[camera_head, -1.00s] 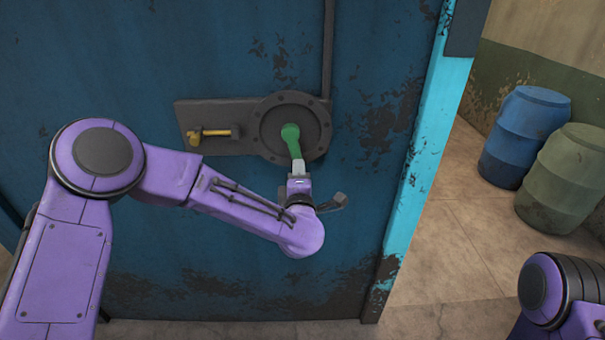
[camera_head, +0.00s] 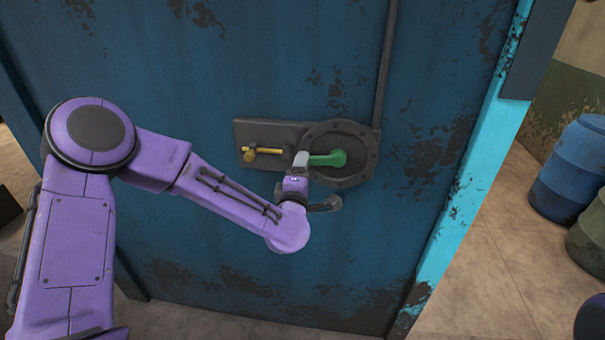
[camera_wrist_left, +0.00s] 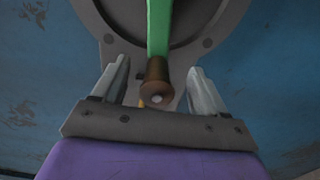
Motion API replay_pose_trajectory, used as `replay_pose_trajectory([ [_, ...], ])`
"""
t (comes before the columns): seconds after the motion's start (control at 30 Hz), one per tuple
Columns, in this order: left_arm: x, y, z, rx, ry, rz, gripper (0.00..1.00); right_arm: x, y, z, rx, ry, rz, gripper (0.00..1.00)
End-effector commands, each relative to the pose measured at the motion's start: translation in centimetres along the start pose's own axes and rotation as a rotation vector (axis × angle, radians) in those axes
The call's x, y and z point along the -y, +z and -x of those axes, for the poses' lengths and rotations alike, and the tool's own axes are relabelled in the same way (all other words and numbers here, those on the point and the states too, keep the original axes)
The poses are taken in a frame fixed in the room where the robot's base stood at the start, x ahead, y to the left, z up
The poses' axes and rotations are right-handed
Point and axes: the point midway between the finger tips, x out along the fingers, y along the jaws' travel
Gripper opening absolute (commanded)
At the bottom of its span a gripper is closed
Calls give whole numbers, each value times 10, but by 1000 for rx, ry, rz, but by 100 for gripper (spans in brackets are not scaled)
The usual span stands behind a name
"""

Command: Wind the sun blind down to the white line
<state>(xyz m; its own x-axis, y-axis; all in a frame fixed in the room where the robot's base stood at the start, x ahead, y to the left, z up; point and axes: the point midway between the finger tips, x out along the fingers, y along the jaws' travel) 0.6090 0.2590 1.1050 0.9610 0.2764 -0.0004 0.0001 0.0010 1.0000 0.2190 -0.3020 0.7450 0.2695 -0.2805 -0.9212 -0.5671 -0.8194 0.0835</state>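The green crank (camera_head: 328,159) sits on a round dark plate on the blue wall and points left from its hub. Its brown handle knob (camera_wrist_left: 157,80) faces the left wrist camera. My left gripper (camera_head: 300,160) is at the crank's outer end. In the left wrist view, my left gripper (camera_wrist_left: 158,82) has its fingers spread on both sides of the knob, with a gap at each side. The sun blind and the white line are not in view. My right gripper is out of view.
The dark mounting plate (camera_head: 285,132) carries a yellow latch (camera_head: 264,151) left of the crank. A dark pipe (camera_head: 386,62) runs up from it. Past the light-blue edge (camera_head: 470,200) stand a blue barrel (camera_head: 570,170) and a green barrel (camera_head: 592,235). The floor between is clear.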

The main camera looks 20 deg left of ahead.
Motion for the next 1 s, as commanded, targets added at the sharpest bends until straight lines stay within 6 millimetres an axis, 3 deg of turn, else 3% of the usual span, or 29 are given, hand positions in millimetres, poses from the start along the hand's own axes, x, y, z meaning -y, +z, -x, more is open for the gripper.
replay_pose_trajectory([
  [0.17, 0, 1, 6, 2, 1, 0, 72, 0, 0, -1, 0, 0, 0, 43],
  [0.8, 1, 0, 98, 2, 1, -2, 72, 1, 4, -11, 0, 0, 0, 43],
  [1.0, 0, 0, 119, 1, 1, 0, 72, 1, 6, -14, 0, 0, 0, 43],
])
